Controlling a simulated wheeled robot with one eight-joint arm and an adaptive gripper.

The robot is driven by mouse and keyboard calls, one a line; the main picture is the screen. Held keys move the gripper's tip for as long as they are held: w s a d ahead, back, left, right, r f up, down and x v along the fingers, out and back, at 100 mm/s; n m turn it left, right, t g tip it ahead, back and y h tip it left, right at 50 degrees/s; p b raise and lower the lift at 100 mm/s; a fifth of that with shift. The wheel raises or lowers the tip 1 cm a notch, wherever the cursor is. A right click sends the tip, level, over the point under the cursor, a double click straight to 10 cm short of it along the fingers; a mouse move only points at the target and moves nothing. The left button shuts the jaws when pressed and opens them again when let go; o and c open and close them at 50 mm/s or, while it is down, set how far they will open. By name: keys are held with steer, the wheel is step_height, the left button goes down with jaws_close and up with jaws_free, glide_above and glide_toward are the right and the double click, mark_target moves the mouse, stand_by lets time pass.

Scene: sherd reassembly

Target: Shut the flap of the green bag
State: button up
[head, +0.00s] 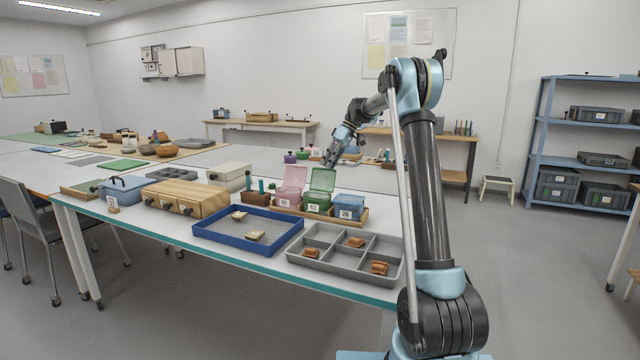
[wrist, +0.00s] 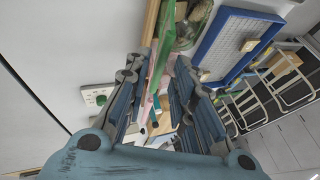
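The green bag (head: 317,206) looks like a small box with a white number label. It stands in a wooden tray between a pink bag (head: 287,198) and a blue bag (head: 348,207). Its green flap (head: 322,180) stands up, open. My gripper (head: 331,160) is just above the flap's top edge in the head view. In the wrist view, my gripper (wrist: 160,68) has its two fingers spread, with a green strip that looks like the flap (wrist: 163,48) seen edge-on between or beyond them. I cannot tell whether they touch.
The pink bag's lid also stands up; the blue bag looks closed. A blue-rimmed tray (head: 208,236) with pale sherds and a grey divided tray (head: 391,283) with brown sherds lie in front. A wooden drawer box (head: 185,198) stands left. The table's front edge is near.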

mark_target(319, 177)
steer(key=x, duration=0.8)
steer(key=shift+a+f, duration=0.15)
steer(key=shift+f, duration=0.2)
jaws_close()
